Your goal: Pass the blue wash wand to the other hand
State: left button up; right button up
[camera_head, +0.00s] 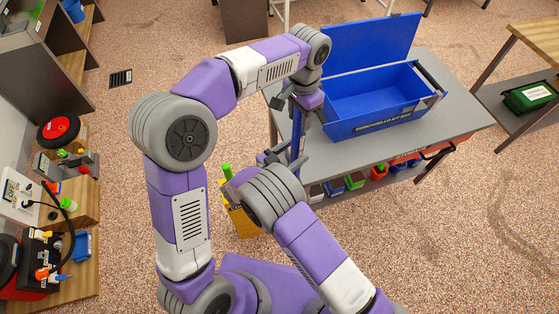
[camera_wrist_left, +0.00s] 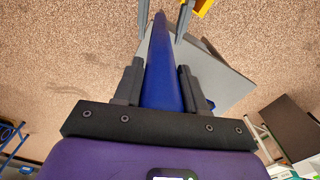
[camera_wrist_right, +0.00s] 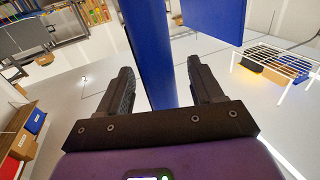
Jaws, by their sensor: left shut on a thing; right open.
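The blue wash wand (camera_head: 297,133) hangs nearly upright in the head view, beside the table's left end. My left gripper (camera_head: 305,100) is shut on its upper part. In the left wrist view the wand (camera_wrist_left: 160,70) runs away from between the left fingers (camera_wrist_left: 158,85). My right gripper (camera_head: 285,158) is lower on the wand and open. In the right wrist view the wand (camera_wrist_right: 148,50) passes between the open right fingers (camera_wrist_right: 162,80), with a gap clearest on the right side. The right fingertips also show at either side of the wand in the left wrist view (camera_wrist_left: 163,22).
An open blue toolchest (camera_head: 370,100) stands on the grey table (camera_head: 450,115), right of the grippers. Small coloured bins (camera_head: 355,180) sit on the shelf below. A yellow container (camera_head: 240,218) stands left of the right gripper. Cluttered shelves (camera_head: 75,205) line the far left.

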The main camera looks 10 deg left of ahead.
jog(key=shift+x, duration=1.5)
jog(key=c, duration=1)
pick_arm(q)
jog(key=o, duration=0.8)
pick_arm(e)
grip_shut()
pick_arm(q)
jog(key=o, duration=0.3)
jog(key=shift+o, duration=0.2)
jog(key=shift+r, duration=0.1)
notch_tip(320, 180, up, 12)
jog(key=shift+f, duration=0.1)
